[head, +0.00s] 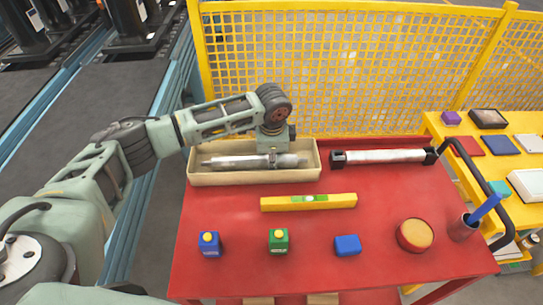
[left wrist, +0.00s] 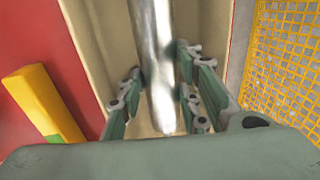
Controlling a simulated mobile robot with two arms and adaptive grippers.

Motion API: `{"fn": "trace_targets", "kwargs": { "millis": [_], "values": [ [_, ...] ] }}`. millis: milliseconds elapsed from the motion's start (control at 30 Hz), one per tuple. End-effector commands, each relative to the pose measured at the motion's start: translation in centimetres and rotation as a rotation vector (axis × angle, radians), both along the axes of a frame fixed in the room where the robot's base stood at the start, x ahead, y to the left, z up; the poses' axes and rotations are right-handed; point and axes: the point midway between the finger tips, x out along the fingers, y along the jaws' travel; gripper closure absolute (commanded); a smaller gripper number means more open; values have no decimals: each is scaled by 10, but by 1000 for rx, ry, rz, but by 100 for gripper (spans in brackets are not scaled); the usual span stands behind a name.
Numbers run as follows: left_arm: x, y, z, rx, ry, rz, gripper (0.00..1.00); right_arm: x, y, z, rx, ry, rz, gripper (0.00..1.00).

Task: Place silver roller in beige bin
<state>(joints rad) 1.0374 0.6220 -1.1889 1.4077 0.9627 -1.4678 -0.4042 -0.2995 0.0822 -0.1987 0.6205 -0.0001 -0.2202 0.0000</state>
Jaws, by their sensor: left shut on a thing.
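The silver roller (head: 235,161) lies lengthwise inside the beige bin (head: 255,179) at the back left of the red cart. My left gripper (head: 272,155) reaches down from above into the bin and is shut on the roller near its middle. In the left wrist view the roller (left wrist: 160,70) runs between the two fingers (left wrist: 160,95), with the bin's beige wall (left wrist: 95,35) beside it. Whether the roller rests on the bin's floor is hard to tell. My right gripper is not in view.
On the red cart top (head: 340,220) are a yellow level (head: 309,202), a white roller with black ends (head: 383,157), small blue and green blocks, a round tin (head: 414,235) and a cup (head: 463,228). A yellow mesh fence (head: 350,70) stands close behind the bin.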

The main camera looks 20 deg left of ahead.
Motion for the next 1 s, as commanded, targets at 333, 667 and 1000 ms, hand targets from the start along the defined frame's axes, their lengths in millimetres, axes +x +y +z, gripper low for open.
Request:
{"fn": "trace_targets", "kwargs": {
  "millis": [333, 667, 1000],
  "values": [
    [0, 0, -3, 0, 0, 0, 67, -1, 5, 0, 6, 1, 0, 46],
    [0, 0, -2, 0, -1, 0, 49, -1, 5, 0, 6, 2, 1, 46],
    [-1, -1, 13, -1, -4, 1, 49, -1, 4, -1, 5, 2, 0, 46]
  ]
}}
